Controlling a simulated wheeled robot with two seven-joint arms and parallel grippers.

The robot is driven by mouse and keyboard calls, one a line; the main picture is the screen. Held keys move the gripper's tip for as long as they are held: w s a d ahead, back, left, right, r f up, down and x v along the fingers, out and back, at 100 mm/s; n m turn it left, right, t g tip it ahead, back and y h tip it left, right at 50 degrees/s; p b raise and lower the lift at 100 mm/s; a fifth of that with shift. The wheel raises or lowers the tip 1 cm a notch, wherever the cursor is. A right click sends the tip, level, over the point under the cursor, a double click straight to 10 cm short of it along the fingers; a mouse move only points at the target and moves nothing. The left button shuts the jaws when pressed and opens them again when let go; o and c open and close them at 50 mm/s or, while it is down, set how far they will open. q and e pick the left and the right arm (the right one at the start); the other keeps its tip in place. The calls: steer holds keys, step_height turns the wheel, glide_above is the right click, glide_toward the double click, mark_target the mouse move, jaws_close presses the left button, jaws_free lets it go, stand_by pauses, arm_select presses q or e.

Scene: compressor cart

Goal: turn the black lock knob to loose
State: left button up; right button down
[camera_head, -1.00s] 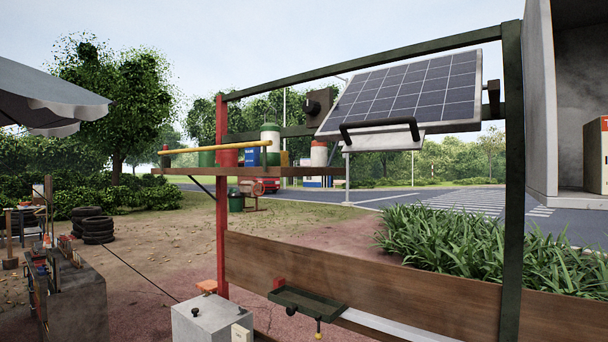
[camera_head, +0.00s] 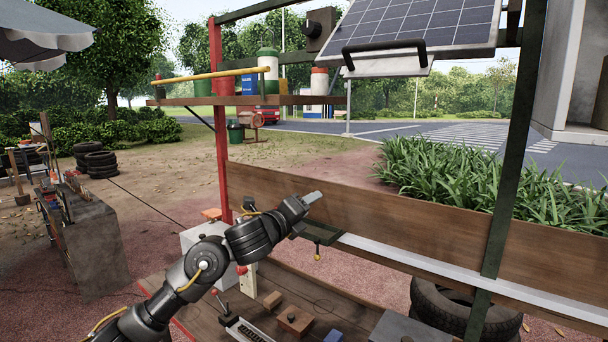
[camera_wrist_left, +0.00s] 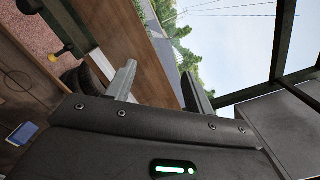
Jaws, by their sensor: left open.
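A round black knob (camera_head: 308,28) sits on a dark square block at the top of the head view, left of the tilted solar panel (camera_head: 415,25). I take it for the lock knob; its setting cannot be read. My left gripper (camera_head: 311,198) is well below the knob, in front of the wooden plank, and touches nothing that I can see. In the left wrist view its two grey fingers (camera_wrist_left: 160,82) are apart with nothing between them. The knob cannot be made out in that view. My right gripper is not in view.
A wooden shelf (camera_head: 240,101) with canisters and a yellow bar is on the left below the knob. A red post (camera_head: 217,140) and a dark green post (camera_head: 508,170) stand either side. A bench (camera_head: 265,325) with levers and blocks lies below. A black handle (camera_head: 384,48) fronts the panel.

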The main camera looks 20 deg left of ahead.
arm_select(q)
step_height(320, 180, up, 18)
steer(key=s+a+f+m+t+h, duration=0.1)
steer(key=s+m+t+h, duration=0.1)
steer(key=m, duration=0.5)
steer(key=m+t+h, duration=0.1)
steer(key=m+h, duration=0.1)
steer(key=m, duration=0.6)
glide_toward(307, 30)
steer(key=shift+n, duration=0.3)
steer(key=p+x, duration=0.6)
steer(key=x, duration=0.1)
steer(key=shift+w+d+r, duration=0.15)
steer(key=shift+w+r, duration=0.05)
steer(key=shift+r, duration=0.15)
steer(key=shift+w+d+r+p, duration=0.15)
steer(key=shift+w+d+p, duration=0.1)
steer(key=shift+w+p, duration=0.25)
steer(key=shift+w, duration=0.15)
steer(key=c, duration=1)
